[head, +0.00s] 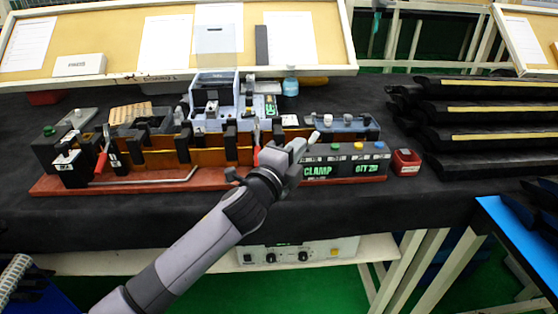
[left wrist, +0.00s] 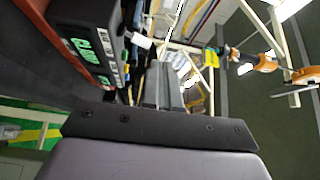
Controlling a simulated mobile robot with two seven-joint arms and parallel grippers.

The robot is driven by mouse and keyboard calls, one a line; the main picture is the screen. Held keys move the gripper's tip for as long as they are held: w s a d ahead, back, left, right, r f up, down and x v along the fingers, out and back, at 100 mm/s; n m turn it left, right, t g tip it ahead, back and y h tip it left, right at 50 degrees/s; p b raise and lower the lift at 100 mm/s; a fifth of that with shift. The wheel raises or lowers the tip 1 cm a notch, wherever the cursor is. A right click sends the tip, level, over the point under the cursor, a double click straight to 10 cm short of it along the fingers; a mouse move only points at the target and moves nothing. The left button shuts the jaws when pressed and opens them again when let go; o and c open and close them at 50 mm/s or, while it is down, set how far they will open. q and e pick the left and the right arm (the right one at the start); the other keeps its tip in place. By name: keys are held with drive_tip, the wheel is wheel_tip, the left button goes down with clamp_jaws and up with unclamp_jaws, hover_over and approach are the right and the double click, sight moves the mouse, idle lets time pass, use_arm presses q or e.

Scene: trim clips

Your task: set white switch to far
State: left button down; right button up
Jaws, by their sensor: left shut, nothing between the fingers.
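The dark control box (head: 345,169) has green lit words, CLAMP and QTY, on its front and coloured buttons along its top. A pale lever that looks like the white switch (head: 314,137) stands at the box's left end. My left gripper (head: 299,148) is shut and empty, right by this lever, and covers part of the box's left end. In the left wrist view the shut fingers (left wrist: 164,85) point away, and the white switch (left wrist: 141,40) sticks out from the box (left wrist: 85,40) left of their tips. I cannot tell whether they touch, or which way the switch is set. My right gripper is not in view.
A red-brown fixture base (head: 130,184) with black clamps and red handles lies left of the box. A grey box with round knobs (head: 347,125) stands behind. A small red container (head: 405,162) sits to the right. Black trim parts (head: 480,115) are stacked at far right.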

use_arm(q)
drive_tip(key=r+v, duration=0.1)
drive_tip(key=v, duration=0.6)
drive_tip(key=shift+s+r, duration=0.3)
drive_tip(key=shift+r, duration=0.1)
drive_tip(key=shift+f, duration=0.1)
